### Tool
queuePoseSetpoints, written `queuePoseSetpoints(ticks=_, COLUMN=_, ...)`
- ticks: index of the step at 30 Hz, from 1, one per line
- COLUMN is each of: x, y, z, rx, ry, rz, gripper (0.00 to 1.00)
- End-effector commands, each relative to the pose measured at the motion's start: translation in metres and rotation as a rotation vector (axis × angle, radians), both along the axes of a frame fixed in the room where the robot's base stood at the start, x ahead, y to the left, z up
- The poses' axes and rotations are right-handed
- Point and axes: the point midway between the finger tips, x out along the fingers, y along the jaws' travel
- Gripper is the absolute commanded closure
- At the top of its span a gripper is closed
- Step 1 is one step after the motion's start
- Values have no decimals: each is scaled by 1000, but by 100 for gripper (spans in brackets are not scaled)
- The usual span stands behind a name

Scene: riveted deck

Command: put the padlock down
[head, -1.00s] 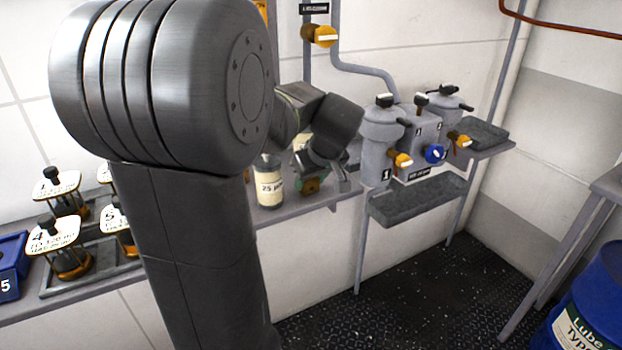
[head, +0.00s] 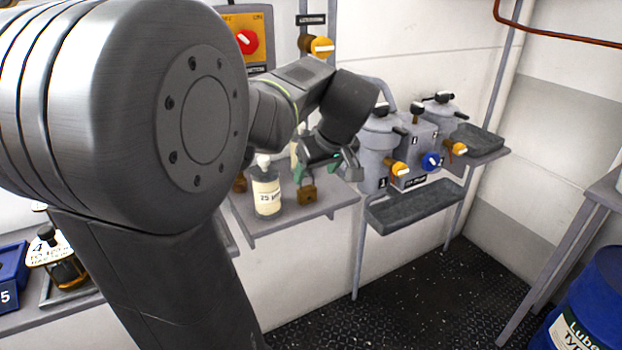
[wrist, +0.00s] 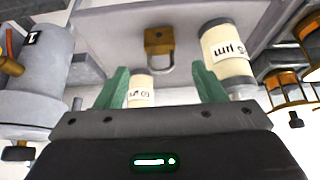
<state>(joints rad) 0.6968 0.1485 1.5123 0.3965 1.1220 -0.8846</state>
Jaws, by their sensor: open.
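The brass padlock (head: 307,195) is on the grey shelf (head: 290,219), near its front edge, with its shackle up. It also shows in the wrist view (wrist: 158,41), beyond my fingertips and clear of them. My gripper (head: 318,170) is open, with green fingers apart and nothing between them. In the wrist view my gripper (wrist: 160,82) has one finger to each side of the padlock's line.
Grey canisters with valves (head: 381,140) stand to the right above a drip tray (head: 416,204). A blue drum (head: 590,305) stands at lower right.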

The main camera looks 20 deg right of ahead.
Motion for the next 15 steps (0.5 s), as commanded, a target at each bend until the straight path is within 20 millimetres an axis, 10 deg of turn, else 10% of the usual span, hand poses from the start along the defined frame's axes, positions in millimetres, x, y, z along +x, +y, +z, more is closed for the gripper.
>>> queuePoseSetpoints(ticks=15, x=-21, y=-1, z=36, rx=0, ry=1, rz=0, gripper=37)
